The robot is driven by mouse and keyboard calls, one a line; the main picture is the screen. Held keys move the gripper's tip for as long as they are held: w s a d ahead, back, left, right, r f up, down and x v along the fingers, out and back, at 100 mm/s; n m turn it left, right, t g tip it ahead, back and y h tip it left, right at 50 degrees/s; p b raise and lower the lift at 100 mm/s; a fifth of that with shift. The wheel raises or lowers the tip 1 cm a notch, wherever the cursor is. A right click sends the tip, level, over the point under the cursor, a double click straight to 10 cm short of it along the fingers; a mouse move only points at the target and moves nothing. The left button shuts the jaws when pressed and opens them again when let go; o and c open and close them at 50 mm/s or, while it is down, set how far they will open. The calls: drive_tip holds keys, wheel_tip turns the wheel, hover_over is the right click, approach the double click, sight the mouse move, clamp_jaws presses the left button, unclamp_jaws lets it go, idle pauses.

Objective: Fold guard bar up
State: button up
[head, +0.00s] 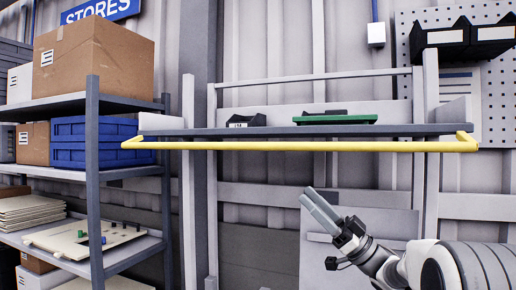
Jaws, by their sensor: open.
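The guard bar (300,146) is a long yellow bar with short arms at both ends. It runs level across the front of a grey shelf (230,132), a little below the shelf's edge. My gripper (309,199) is at the lower middle right, below the bar and apart from it. Its fingers point up and to the left. It is open and holds nothing that I can see. The gap between the fingers is hard to make out from this angle.
A black bin (246,120) and a green item (335,119) stand on the shelf. A rack at left holds cardboard boxes (92,58) and blue crates (100,142). A pegboard (496,100) with black bins hangs at right. Open room lies below the bar.

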sight(257, 146)
drive_tip(key=shift+n+g, duration=0.3)
drive_tip(key=shift+g, duration=0.1)
drive_tip(key=p+x, duration=0.3)
drive_tip(key=x, duration=1.4)
drive_tip(key=shift+s+r, duration=0.15)
clamp_jaws()
idle(0.4)
